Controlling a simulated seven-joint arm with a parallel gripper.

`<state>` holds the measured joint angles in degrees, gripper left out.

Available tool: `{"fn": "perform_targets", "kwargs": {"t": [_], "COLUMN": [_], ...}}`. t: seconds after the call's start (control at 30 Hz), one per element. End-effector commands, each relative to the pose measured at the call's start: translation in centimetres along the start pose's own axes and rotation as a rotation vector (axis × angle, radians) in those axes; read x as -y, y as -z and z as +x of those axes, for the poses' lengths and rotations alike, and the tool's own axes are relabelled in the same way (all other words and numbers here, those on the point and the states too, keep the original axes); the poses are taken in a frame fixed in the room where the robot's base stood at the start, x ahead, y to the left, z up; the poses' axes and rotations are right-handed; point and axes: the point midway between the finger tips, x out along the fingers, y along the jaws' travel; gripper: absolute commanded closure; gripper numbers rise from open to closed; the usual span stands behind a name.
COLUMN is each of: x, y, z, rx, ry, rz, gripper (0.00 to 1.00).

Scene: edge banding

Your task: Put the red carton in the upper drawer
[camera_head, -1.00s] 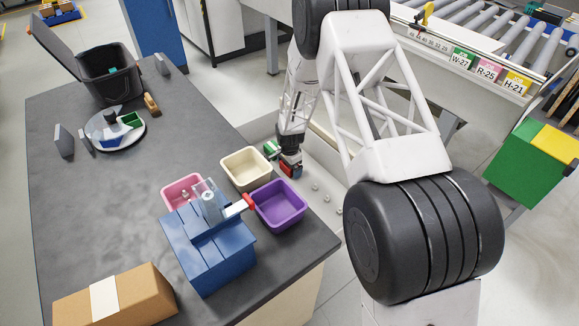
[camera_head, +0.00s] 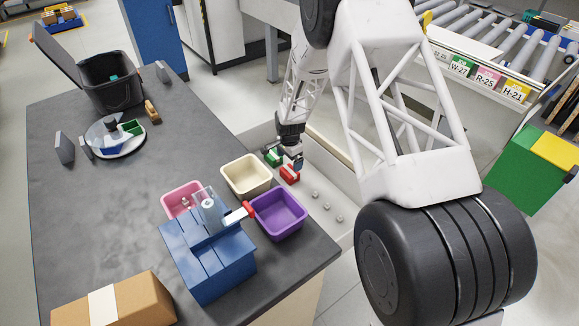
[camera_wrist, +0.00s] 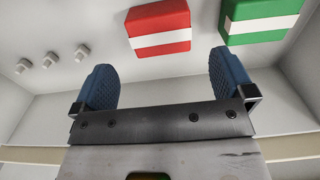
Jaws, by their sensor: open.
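The red carton (camera_head: 289,175) with a white band lies on the floor of the open pale drawer (camera_head: 322,179). It also shows in the wrist view (camera_wrist: 159,28), beyond my fingertips and apart from them. My gripper (camera_head: 295,160) is above the carton, open and empty. In the wrist view its two blue finger pads (camera_wrist: 164,68) stand wide apart. A green carton (camera_head: 272,157) with a white band lies in the same drawer beside the red one; it also shows in the wrist view (camera_wrist: 260,18). The drawer's far part is hidden by my arm.
Several small metal pieces (camera_head: 326,206) lie in the drawer. On the dark table (camera_head: 110,215) stand cream (camera_head: 246,174), purple (camera_head: 277,214) and pink (camera_head: 184,199) bins, a blue fixture (camera_head: 207,255), a cardboard box (camera_head: 118,303) and a black bin (camera_head: 112,80).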

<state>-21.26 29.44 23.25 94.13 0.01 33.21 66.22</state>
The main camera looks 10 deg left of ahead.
Motion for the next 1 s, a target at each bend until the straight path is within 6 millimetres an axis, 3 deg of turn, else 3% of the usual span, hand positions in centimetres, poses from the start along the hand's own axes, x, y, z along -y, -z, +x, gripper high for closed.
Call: {"fn": "perform_targets", "kwargs": {"t": [0.3, 1.0], "x": [0.0, 0.0], "y": [0.0, 0.0], "z": [-3.3, -3.8], "rx": [0.0, 0.0], "ry": [0.001, 0.0], "rz": [0.0, 0.0], "gripper": [0.0, 0.0]}}
